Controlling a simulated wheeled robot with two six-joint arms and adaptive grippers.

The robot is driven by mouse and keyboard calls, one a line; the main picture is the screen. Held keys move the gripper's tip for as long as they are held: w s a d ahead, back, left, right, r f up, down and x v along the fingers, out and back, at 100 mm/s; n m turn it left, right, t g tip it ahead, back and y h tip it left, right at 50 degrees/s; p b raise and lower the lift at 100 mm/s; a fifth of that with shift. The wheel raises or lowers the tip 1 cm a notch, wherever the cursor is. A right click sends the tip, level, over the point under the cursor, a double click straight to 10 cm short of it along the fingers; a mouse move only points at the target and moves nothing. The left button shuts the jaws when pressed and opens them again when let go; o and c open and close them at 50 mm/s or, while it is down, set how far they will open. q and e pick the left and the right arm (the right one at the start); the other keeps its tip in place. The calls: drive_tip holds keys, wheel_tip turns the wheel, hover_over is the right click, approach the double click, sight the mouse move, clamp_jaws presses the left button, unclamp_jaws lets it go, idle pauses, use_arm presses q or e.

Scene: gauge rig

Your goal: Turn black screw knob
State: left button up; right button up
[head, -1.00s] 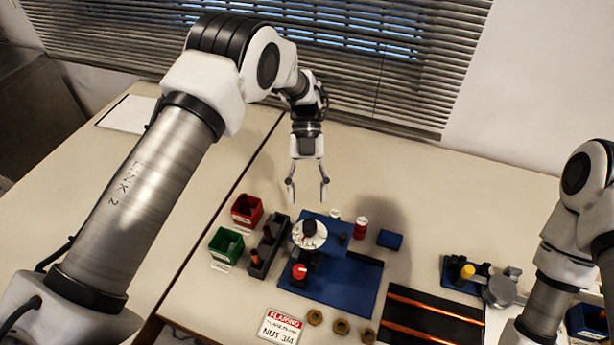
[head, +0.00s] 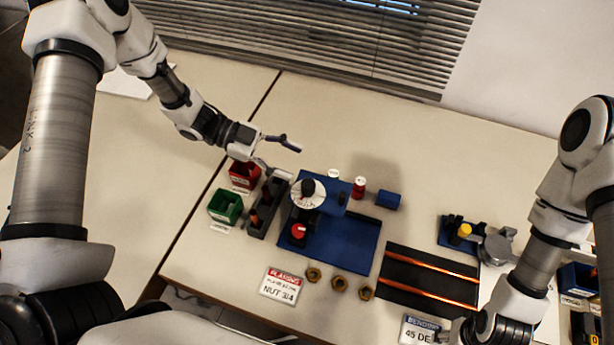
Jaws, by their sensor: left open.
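The black screw knob (head: 308,187) sits on top of a round white dial (head: 303,199) on the blue gauge rig (head: 345,240). A red knob (head: 298,231) is on the rig's front left, below the dial. My left gripper (head: 287,159) is open and empty, behind and a little left of the dial, apart from it, with its fingers pointing right. My right arm comes in at the right edge. Its gripper is too hidden or cut off near the bottom to make out its jaws.
A red bin (head: 244,176), a green bin (head: 225,206) and a dark holder (head: 267,208) stand left of the rig. A red-and-white cylinder (head: 358,187) and a blue block (head: 388,200) stand right. Brass nuts (head: 339,283) lie in front. The table behind is clear.

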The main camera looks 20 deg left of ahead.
sight(308, 184)
use_arm(q)
drive_tip(key=s+a+f+n+t+y, duration=0.1)
drive_tip(key=s+n+t, duration=0.3)
drive_tip(key=s+n, duration=0.15)
drive_tip(key=shift+n, duration=0.35)
drive_tip(key=x, duration=0.5)
drive_tip(key=p+x, duration=0.1)
drive_tip(key=x, duration=0.2)
drive_tip(key=shift+w+a+f, duration=0.15)
drive_tip(key=shift+w+f, duration=0.15)
drive_tip(key=shift+f, duration=0.05)
drive_tip(key=shift+a, duration=0.1)
drive_tip(key=shift+c, duration=0.4)
clamp_jaws()
